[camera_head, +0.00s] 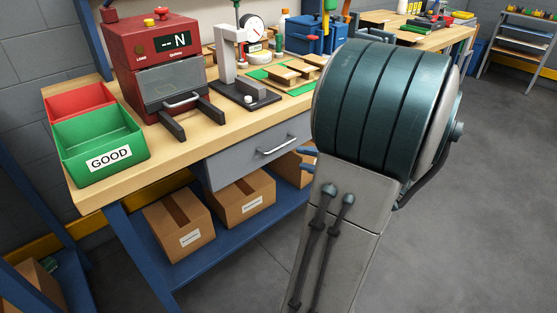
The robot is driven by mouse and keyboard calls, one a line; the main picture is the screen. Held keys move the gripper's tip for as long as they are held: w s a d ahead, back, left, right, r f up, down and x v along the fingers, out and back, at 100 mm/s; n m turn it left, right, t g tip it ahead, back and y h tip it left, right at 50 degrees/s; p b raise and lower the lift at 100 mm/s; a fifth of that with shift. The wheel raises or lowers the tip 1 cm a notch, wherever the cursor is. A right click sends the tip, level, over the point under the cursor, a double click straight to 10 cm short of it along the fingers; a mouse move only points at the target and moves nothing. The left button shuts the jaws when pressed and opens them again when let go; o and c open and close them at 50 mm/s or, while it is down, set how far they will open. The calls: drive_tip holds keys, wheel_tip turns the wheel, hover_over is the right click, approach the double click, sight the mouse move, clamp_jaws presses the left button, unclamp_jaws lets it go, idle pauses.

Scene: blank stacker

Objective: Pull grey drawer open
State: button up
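The grey drawer (240,160) hangs under the wooden workbench top and looks closed. Its light metal handle (277,146) is on the front, a little right of the drawer's visible middle. My arm, with a large dark teal joint, fills the right of the view and stands in front of the bench. It hides what is behind it, perhaps including the drawer's right end. My gripper cannot be made out; only arm links show, and small blue parts stick out at the arm's left edge.
Cardboard boxes (180,222) sit on the blue lower shelf (240,238) below the drawer. On the bench top (215,134) stand a green GOOD bin (85,160), a red bin (72,101), a red machine (153,50) and a dial gauge stand (228,65). Grey floor (470,210) is free at right.

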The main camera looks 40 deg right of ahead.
sight(284, 146)
drive_tip(key=s+d+f+m+t+h, duration=0.1)
drive_tip(key=d+f+h, duration=0.1)
drive_tip(key=d, duration=0.2)
drive_tip(key=b+x, duration=0.1)
drive_tip(key=x, duration=0.5)
drive_tip(key=b+x, duration=0.1)
drive_tip(key=x, duration=0.6)
drive_tip(key=shift+w+a+r, duration=0.2)
drive_tip(key=shift+c, duration=0.3)
clamp_jaws()
